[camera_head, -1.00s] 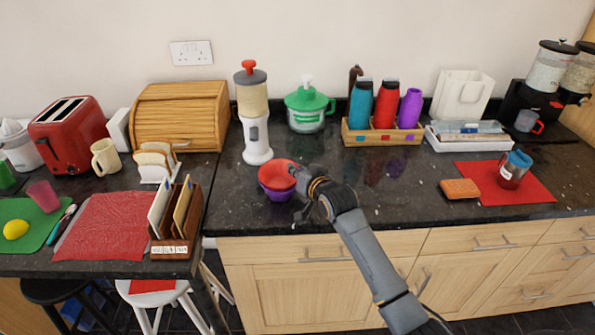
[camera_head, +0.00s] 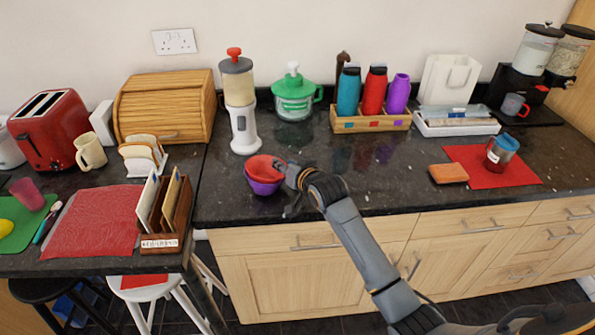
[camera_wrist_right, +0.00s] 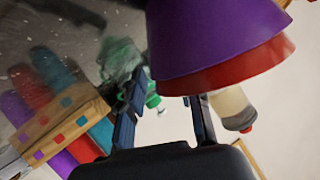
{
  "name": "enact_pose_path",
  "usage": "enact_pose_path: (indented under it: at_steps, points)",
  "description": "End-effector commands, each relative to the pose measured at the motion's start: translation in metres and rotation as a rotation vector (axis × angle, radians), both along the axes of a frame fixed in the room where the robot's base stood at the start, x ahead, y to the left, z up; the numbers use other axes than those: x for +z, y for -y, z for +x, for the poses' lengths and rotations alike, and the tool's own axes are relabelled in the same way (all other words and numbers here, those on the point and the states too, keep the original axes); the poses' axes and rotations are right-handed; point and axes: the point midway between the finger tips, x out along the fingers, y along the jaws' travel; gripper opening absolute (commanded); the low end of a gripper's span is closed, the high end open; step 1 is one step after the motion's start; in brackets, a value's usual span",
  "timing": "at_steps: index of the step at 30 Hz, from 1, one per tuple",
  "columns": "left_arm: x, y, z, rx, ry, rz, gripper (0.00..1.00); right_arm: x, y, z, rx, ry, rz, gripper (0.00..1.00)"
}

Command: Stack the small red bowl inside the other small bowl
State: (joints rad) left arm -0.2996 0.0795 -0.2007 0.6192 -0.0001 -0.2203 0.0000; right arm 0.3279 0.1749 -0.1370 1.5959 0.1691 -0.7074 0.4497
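The small red bowl (camera_head: 264,166) sits inside the small purple bowl (camera_head: 264,188) on the dark counter, its rim showing above the purple one. In the right wrist view, the purple bowl (camera_wrist_right: 215,40) and the red rim (camera_wrist_right: 235,68) fill the upper right, close to the fingers. My right gripper (camera_head: 286,191) is at the right side of the bowls. Its two fingers stand apart with a gap between them in the right wrist view (camera_wrist_right: 163,108). The bowls partly hide one fingertip, so contact is unclear. My left gripper is not in view.
A white dispenser (camera_head: 243,130) stands just behind the bowls, with a green-lidded pot (camera_head: 294,100) farther back. A wooden bottle rack (camera_head: 370,123) is at the back. A letter holder (camera_head: 165,215) stands to the left. The counter right of my gripper is clear up to a sponge (camera_head: 449,174).

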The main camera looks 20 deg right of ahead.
Motion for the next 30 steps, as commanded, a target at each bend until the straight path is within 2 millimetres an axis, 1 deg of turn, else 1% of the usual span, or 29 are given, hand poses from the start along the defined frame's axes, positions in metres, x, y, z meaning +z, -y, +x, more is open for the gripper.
enact_pose_path:
  at_steps: [1,9,15,18,21,30]
  points:
    - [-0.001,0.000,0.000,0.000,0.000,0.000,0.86,0.001,0.002,-0.009,0.000,0.000,-0.001,0.34]
    - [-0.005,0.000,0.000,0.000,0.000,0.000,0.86,0.024,0.007,-0.058,0.000,0.006,0.001,0.34]
    - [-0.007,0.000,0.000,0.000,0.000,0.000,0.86,0.037,0.010,-0.088,-0.001,0.008,0.000,0.34]
    - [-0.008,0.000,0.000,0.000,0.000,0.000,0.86,0.041,0.012,-0.097,-0.001,0.008,0.000,0.34]
    - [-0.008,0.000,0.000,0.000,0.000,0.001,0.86,0.044,0.012,-0.102,-0.001,0.009,0.001,0.34]
    - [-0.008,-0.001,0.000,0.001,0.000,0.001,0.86,0.045,0.012,-0.103,-0.001,0.008,0.002,0.34]
